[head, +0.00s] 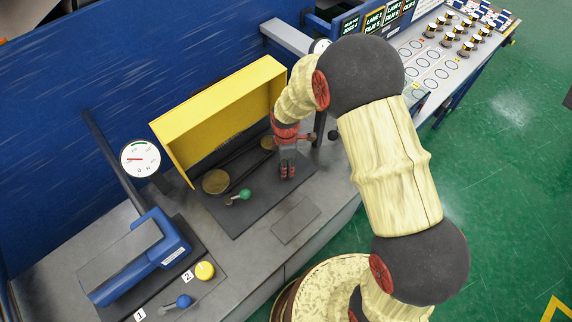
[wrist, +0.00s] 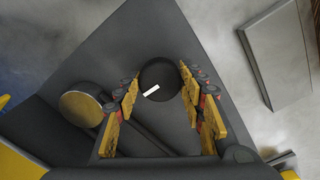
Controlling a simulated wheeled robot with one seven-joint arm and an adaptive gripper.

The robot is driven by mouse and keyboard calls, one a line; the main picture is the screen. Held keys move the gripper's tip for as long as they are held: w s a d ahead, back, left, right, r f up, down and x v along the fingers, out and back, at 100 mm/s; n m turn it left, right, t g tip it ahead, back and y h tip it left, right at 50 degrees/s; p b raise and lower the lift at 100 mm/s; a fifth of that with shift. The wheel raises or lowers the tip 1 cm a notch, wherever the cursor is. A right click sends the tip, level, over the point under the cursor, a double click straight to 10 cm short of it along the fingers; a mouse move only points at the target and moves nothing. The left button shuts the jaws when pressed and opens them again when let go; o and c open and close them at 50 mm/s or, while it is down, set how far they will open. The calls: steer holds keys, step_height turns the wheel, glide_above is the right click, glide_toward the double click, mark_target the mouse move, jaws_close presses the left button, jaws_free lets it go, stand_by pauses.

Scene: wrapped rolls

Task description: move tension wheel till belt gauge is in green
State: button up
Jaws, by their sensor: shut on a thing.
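A dark round wheel (wrist: 158,80) with a white mark sits between my fingertips in the wrist view; it looks like the tension wheel. My gripper (head: 288,172) points down over the dark base plate in the head view and hides the wheel there. In the wrist view my gripper (wrist: 160,92) is shut on the wheel, one finger on each side. A white round gauge (head: 140,158) stands left of the yellow guard. Its red needle points left, and a green arc lies at the top of the dial, so the needle appears outside the green.
A yellow guard (head: 225,115) stands behind the plate, with a brass pulley (head: 215,182) below it. A green-knobbed lever (head: 243,195) is left of my gripper. A blue machine (head: 140,262), yellow knob (head: 204,271) and blue knob (head: 183,301) are at lower left. A flat grey plate (head: 296,220) lies in front.

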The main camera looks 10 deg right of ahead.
steer(key=shift+m, duration=0.3)
steer(key=shift+c, duration=0.4)
steer(key=m, duration=1.5)
steer(key=shift+m, duration=0.3)
steer(key=m, duration=0.3)
steer(key=shift+m+p, duration=0.3)
steer(key=shift+m, duration=0.1)
steer(key=m, duration=0.9)
steer(key=shift+m, duration=0.3)
